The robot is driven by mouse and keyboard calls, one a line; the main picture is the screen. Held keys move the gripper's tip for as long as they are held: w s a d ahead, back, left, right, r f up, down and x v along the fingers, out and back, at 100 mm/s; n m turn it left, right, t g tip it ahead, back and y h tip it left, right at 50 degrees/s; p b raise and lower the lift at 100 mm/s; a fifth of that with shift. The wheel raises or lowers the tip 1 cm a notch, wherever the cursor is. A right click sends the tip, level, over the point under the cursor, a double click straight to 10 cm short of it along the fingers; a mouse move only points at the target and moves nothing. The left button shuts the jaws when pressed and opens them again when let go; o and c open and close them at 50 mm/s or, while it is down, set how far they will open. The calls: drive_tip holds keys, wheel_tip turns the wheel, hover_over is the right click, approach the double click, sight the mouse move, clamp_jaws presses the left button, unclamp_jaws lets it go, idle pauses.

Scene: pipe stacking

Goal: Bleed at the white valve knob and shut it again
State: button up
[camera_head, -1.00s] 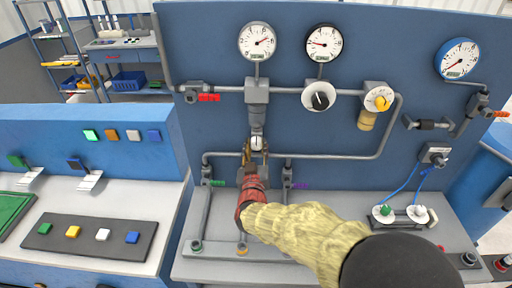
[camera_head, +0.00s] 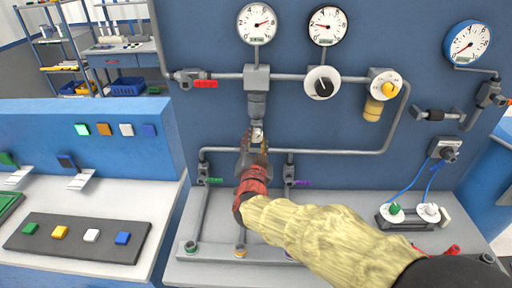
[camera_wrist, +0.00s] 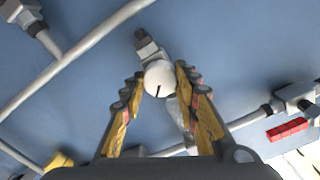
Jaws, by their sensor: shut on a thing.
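The white valve knob (camera_wrist: 158,79) sits between the two yellow and dark fingers of my gripper (camera_wrist: 157,88) in the wrist view. The fingers are shut on it from both sides. A short dark mark shows on the lower part of its face. In the head view, my gripper (camera_head: 255,144) is at the knob (camera_head: 257,135), under the grey fitting below the left gauge. The fingers and red wrist hide much of the knob there.
Above are a left gauge (camera_head: 257,23), a black-knobbed dial (camera_head: 323,86) and a yellow-knobbed dial (camera_head: 386,86). A red-handled valve (camera_head: 204,83) is at upper left. Green (camera_head: 213,181) and purple (camera_head: 302,183) handles flank my wrist. Grey pipes cross the blue panel close by.

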drive_tip(key=m+b, duration=0.4)
drive_tip(key=shift+f+m, duration=0.2)
drive_tip(key=shift+m, duration=0.1)
drive_tip(key=shift+r+m+b, duration=0.1)
drive_tip(key=shift+m+b, duration=0.55)
drive_tip(key=shift+m, duration=1.55)
drive_tip(key=o, duration=1)
drive_tip(key=shift+o, duration=0.8)
drive_tip(key=s, duration=1.2)
drive_tip(key=shift+a, duration=0.15)
